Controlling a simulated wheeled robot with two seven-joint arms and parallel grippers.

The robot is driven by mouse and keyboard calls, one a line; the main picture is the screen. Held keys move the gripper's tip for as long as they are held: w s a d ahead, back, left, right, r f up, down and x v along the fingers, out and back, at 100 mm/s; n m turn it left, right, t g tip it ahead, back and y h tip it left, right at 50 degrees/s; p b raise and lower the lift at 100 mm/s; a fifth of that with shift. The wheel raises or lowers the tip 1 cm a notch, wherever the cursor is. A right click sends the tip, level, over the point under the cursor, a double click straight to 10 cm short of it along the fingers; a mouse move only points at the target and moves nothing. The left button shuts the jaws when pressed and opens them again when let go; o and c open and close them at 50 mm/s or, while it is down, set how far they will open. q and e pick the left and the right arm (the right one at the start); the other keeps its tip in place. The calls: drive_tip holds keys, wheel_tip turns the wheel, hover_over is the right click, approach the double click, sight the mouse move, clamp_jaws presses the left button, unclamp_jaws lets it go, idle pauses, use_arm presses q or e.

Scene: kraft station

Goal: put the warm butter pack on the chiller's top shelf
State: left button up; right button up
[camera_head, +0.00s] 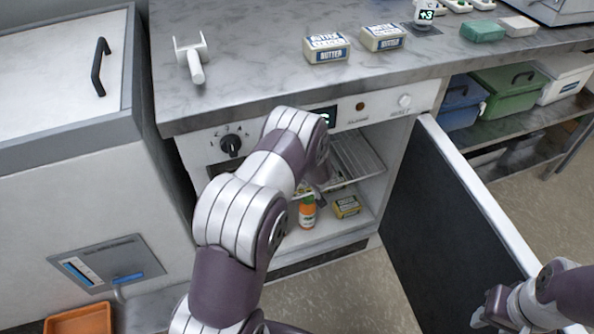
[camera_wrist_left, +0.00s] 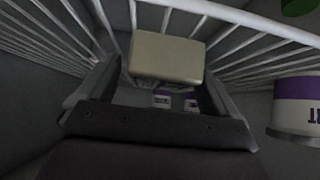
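My left arm reaches into the open chiller (camera_head: 375,205), and its gripper is hidden in the head view. In the left wrist view, my left gripper (camera_wrist_left: 163,75) has a plain cream butter pack (camera_wrist_left: 165,56) between its fingertips, with the fingers close along both sides. The pack is in front of the wire bars of the top shelf (camera_wrist_left: 255,22); whether it touches them is unclear. The shelf also shows in the head view (camera_head: 358,158). My right gripper (camera_head: 490,308) is by the open door (camera_head: 440,200); its fingers are too unclear to judge.
A purple-and-white yogurt tub (camera_wrist_left: 298,105) stands close to my left gripper. An orange bottle (camera_head: 307,214) and another butter pack (camera_head: 346,206) are on the chiller floor. Two butter packs (camera_head: 326,47) (camera_head: 383,37) and a white handled tool (camera_head: 191,60) lie on the counter.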

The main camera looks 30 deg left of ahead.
use_arm(q)
drive_tip(key=shift+r, duration=0.1)
drive_tip(key=s+d+r+m+h+p, duration=0.25)
drive_tip(key=s+d+r, duration=0.25)
drive_tip(key=d+r, duration=0.35)
drive_tip(key=s+d+r+m+h+p, duration=0.25)
drive_tip(key=s+d+r+h, duration=0.2)
drive_tip(key=d+r, duration=0.4)
drive_tip(key=s+r+m+g, duration=0.2)
drive_tip(key=s, duration=0.6)
drive_tip(key=s+r+m+g, duration=0.1)
drive_tip(key=s+m+g, duration=0.1)
drive_tip(key=s, duration=0.7)
drive_tip(key=shift+a+r+m+b, duration=0.15)
drive_tip(key=shift+r+m+b, duration=0.2)
drive_tip(key=shift+m, duration=0.15)
